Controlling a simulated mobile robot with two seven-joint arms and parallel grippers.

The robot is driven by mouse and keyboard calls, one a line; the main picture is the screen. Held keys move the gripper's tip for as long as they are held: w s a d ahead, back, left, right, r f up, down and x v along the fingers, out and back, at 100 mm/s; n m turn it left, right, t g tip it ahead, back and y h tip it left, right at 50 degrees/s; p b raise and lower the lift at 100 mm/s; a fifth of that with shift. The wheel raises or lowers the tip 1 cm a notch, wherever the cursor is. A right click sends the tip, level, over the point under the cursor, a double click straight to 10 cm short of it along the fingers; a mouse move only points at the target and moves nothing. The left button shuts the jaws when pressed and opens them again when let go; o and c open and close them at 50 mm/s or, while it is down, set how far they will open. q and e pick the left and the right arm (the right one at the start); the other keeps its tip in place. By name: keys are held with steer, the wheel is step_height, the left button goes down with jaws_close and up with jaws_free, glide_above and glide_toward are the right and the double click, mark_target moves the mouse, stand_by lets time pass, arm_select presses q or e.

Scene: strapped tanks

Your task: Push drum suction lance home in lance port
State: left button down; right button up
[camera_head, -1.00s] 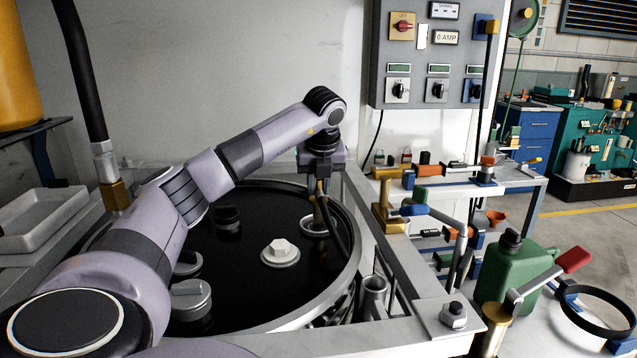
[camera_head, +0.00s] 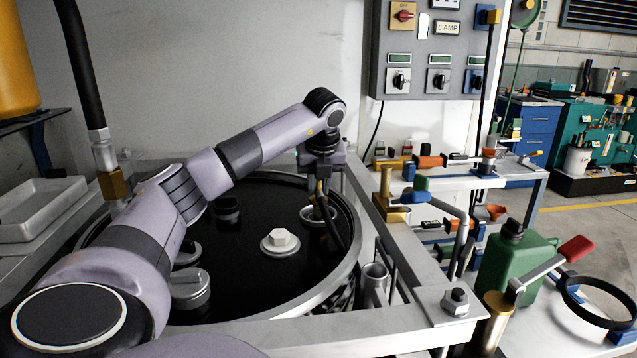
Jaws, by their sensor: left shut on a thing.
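The black-topped drum (camera_head: 255,285) stands inside a pale frame. Its lance port (camera_head: 306,214) is a light ring at the right rear of the lid. My left gripper (camera_head: 321,182) points down just above this port and is shut on the suction lance (camera_head: 322,200). Only a short brass-coloured and dark part of the lance shows below the jaws, at the port. A dark hose (camera_head: 336,232) hangs from it across the lid's right side. How deep the lance sits is hard to tell. My right gripper is out of view.
A hex plug (camera_head: 280,241) and several caps stand on the lid. To the right are a grey control panel (camera_head: 425,55), a green jerrycan (camera_head: 515,268) and a red-handled lever (camera_head: 575,250). A pale tray (camera_head: 40,208) lies at left.

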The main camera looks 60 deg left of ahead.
arm_select(q)
steer(key=shift+f+b, duration=0.7)
steer(key=shift+f, duration=0.45)
steer(key=c, duration=0.9)
jaws_free()
steer(key=shift+p+v, duration=0.35)
steer(key=shift+v, duration=3.25)
steer(key=shift+f, duration=0.1)
